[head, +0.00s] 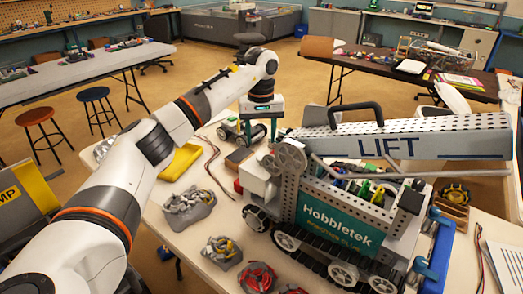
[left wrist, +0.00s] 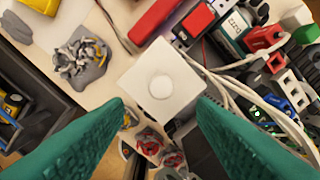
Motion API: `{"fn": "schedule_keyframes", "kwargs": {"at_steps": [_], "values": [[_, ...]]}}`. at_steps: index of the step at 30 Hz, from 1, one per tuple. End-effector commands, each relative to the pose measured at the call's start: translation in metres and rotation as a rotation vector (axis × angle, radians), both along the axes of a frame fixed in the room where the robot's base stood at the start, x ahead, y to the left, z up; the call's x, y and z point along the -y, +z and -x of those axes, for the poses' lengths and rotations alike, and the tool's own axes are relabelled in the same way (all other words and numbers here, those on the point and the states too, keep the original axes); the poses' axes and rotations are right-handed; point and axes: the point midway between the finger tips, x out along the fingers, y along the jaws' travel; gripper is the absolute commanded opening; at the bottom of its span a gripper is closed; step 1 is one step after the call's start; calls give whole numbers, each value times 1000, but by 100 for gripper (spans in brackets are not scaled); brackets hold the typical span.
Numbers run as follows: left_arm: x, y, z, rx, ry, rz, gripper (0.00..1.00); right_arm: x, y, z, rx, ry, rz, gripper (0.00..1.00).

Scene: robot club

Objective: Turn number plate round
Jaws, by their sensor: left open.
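I cannot make out a plate with a number on it. A teal plate marked "Hobbietek" (head: 338,226) is on the side of the tracked robot model (head: 300,203) on the table. My left gripper (head: 262,128) is open, pointing down above the model's left end, with two teal fingers. In the left wrist view, the open fingers (left wrist: 160,104) frame a white square block with a round knob (left wrist: 161,86). The block lies beyond the fingertips, and nothing is seen held. My right gripper is not in view.
The model's long grey arm marked "LIFT" (head: 420,142) stands high to the right of my left gripper. A yellow tray (head: 181,161) lies left. Loose cables run near the block.

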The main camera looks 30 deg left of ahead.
Motion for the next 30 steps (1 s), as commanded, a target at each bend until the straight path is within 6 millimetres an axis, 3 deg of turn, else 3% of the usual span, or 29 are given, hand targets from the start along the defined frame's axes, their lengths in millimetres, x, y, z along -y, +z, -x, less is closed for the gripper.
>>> {"fn": "schedule_keyframes", "kwargs": {"at_steps": [3,10,22,23,30], "values": [[0,-24,1,-4,0,0,51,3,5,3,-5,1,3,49],[0,-56,0,-1,0,1,51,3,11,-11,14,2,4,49],[0,-66,0,1,0,0,51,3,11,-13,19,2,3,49],[0,-65,0,1,0,0,50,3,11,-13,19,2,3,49],[0,-65,0,1,0,1,10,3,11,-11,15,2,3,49]]}}
